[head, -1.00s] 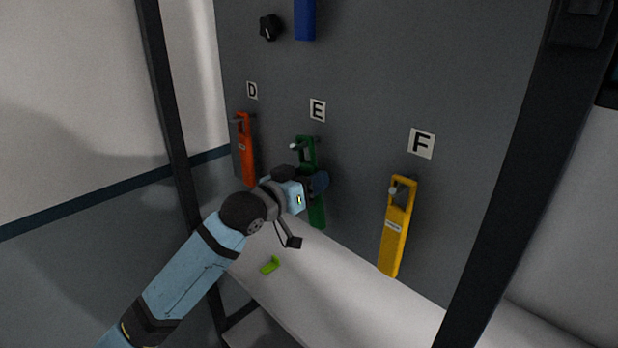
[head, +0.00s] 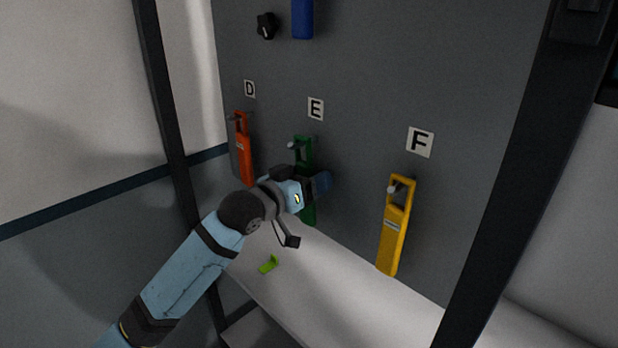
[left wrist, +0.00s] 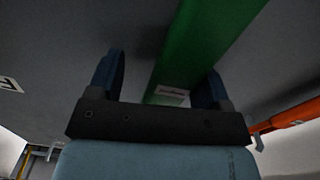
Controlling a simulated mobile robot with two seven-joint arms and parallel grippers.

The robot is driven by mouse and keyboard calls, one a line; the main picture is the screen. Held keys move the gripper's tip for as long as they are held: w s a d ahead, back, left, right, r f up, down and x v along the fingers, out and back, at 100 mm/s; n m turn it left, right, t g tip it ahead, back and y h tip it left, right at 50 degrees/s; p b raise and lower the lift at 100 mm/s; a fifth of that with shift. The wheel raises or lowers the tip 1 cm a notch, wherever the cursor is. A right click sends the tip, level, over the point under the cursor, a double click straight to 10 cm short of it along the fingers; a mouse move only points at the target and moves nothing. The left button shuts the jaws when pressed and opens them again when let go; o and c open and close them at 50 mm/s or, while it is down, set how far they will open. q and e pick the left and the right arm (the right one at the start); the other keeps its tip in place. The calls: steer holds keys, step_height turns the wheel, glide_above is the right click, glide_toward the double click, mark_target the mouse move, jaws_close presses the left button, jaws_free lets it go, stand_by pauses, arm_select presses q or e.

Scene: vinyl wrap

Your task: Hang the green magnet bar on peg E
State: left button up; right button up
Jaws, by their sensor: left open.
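The green magnet bar (head: 304,156) is upright against the grey panel under label E (head: 316,109). The light tip of peg E (head: 292,146) shows at its top loop, and the bar appears to hang there. My left gripper (head: 318,184) is in front of the bar's middle and hides part of it. In the left wrist view the fingers (left wrist: 160,78) are apart, with the green bar (left wrist: 200,45) between them, nearer the right finger. A pale label shows on the bar there. My right gripper is not in view.
An orange bar (head: 244,160) hangs under D at left, and a yellow bar (head: 394,235) under F at right. A blue bar (head: 302,20) and black knob (head: 266,26) are above. A small lime-green piece (head: 268,264) lies on the pale shelf (head: 330,290). Dark posts flank the panel.

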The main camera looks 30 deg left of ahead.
arm_select(q)
steer(key=b+v, duration=0.2)
steer(key=v, duration=1.1)
steer(key=shift+s+a+b, duration=0.15)
steer(key=shift+s+b, duration=0.2)
steer(key=shift+b, duration=0.05)
